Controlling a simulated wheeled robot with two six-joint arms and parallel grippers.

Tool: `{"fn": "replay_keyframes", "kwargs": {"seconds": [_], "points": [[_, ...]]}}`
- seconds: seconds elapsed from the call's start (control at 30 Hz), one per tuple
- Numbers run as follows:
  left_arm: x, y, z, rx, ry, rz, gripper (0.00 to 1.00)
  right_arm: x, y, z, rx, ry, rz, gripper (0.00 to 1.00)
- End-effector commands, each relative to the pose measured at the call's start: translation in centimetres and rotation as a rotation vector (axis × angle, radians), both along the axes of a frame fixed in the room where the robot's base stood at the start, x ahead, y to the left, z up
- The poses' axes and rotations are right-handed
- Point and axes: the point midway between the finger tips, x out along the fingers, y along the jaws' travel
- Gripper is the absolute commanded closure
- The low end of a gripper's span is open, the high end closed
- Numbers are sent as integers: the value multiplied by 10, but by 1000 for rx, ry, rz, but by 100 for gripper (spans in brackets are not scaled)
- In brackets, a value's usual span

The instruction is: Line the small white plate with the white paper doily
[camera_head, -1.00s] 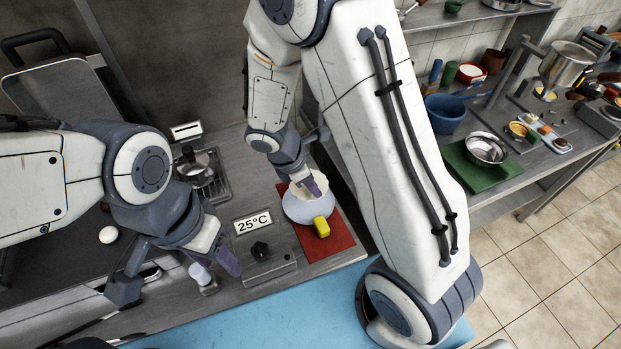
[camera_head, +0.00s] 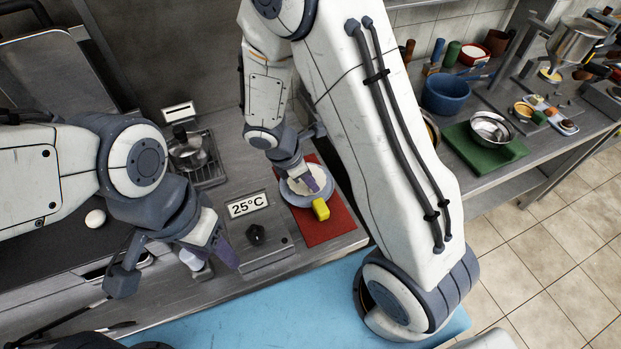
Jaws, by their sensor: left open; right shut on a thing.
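The small white plate (camera_head: 290,196) lies on the red mat, right of the knob panel. The white paper doily (camera_head: 318,172) is over the plate, lying within its rim as seen from here. My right gripper (camera_head: 310,184) is shut on the doily, low over the plate, and its fingers cover part of it. I cannot tell whether the whole doily touches the plate. My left gripper (camera_head: 176,266) is open and empty over the counter's front, left of the knob panel.
A yellow block (camera_head: 321,209) sits at the plate's front edge on the red mat (camera_head: 325,229). A knob panel with a 25°C sign (camera_head: 248,204) stands left of it. A small white-topped container (camera_head: 196,264) is under my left gripper. A green board with a metal bowl (camera_head: 491,129) lies far right.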

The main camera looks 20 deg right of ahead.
Motion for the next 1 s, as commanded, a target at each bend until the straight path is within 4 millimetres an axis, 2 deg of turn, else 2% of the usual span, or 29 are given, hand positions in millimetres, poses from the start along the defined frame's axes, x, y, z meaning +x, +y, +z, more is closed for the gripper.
{"fn": "replay_keyframes", "kwargs": {"seconds": [1.0], "points": [[0, 0, -9, 0, 0, 0, 50, 0, 0, -10, 0, 0, 0, 100]]}}
